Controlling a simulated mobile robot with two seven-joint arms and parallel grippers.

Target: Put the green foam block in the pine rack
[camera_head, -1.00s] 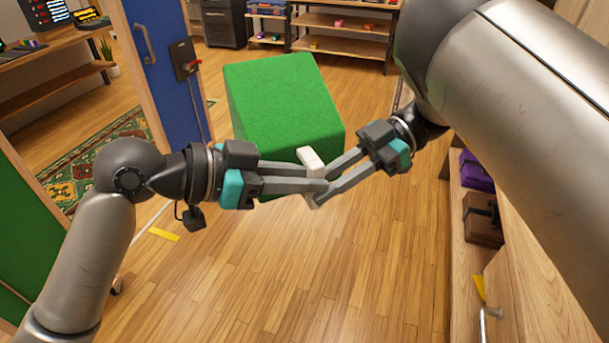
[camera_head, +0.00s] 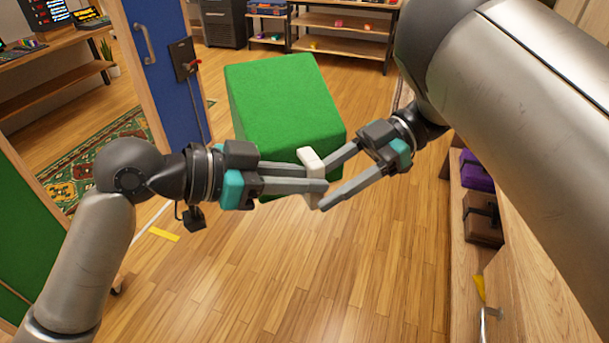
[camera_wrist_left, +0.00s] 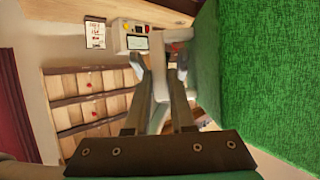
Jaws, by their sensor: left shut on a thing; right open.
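The green foam block (camera_head: 283,100) is a large green cube in the head view, in the air in front of me. A small white handle-like piece (camera_head: 310,158) is at its near side and seems joined to it. My left gripper (camera_head: 322,186) is shut on this white piece. My right gripper (camera_head: 328,182) is open, its fingers apart on either side of the same piece; contact is unclear. In the left wrist view, the block (camera_wrist_left: 272,70) fills the right side, next to the left gripper (camera_wrist_left: 160,75). A wooden rack (camera_head: 342,22) stands far back; I cannot tell whether it is the pine one.
A low wooden shelf at right holds a purple case (camera_head: 477,170) and a brown case (camera_head: 483,218). The wooden floor (camera_head: 290,285) ahead is clear, apart from yellow tape marks.

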